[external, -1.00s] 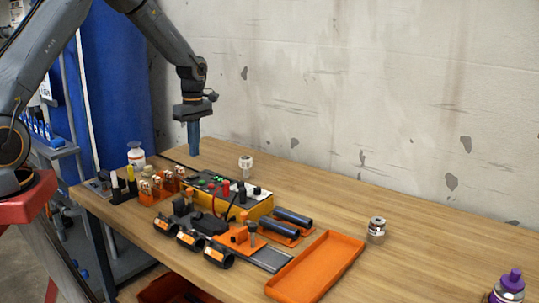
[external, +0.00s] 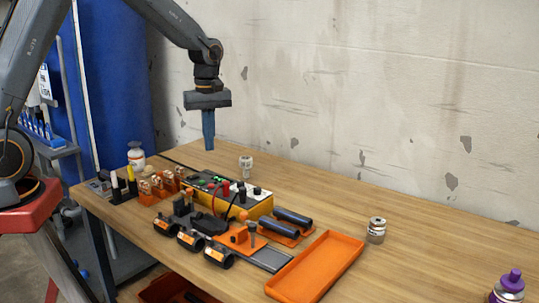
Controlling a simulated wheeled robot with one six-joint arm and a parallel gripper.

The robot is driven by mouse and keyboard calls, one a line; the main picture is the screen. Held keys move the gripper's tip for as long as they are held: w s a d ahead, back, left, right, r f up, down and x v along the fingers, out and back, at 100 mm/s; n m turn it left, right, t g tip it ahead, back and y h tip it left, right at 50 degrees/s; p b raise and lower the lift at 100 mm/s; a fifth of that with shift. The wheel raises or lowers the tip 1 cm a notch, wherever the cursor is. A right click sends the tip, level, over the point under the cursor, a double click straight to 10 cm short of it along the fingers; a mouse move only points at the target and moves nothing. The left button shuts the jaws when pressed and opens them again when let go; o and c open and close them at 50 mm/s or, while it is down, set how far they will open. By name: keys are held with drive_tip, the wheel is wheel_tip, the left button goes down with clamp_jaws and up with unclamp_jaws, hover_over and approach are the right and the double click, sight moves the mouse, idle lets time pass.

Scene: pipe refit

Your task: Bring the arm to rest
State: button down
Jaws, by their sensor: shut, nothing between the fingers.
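My gripper (external: 209,144) points straight down above the back part of the wooden table (external: 420,240), in front of the wall. Its fingers are shut with nothing between them. It hangs clear of the table items, behind the yellow box with a panel of knobs and plugs (external: 262,209). My arm reaches in from the upper left and bends down at the wrist.
On the table are an orange tray (external: 318,268), dark pipe pieces (external: 293,217), black clamps (external: 190,240), a small jar (external: 376,230), a white fitting (external: 246,166), a white bottle (external: 136,155) and a purple-capped bottle (external: 508,288). The table's right part is mostly clear.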

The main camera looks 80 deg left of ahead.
drive_tip(key=d+f+m, duration=0.2)
drive_tip(key=d+m, duration=0.7)
drive_tip(key=d, duration=0.9)
drive_tip(key=s+d+f+m, duration=0.1)
drive_tip(key=s+d+m, duration=0.3)
drive_tip(key=d+m, duration=0.2)
drive_tip(key=s+d+f+m+t, duration=0.1)
drive_tip(key=s+d+m, duration=0.3)
drive_tip(key=d, duration=0.6)
drive_tip(key=shift+s+d+f+m, duration=0.3)
drive_tip(key=shift+s+m, duration=0.05)
drive_tip(key=shift+m, duration=0.55)
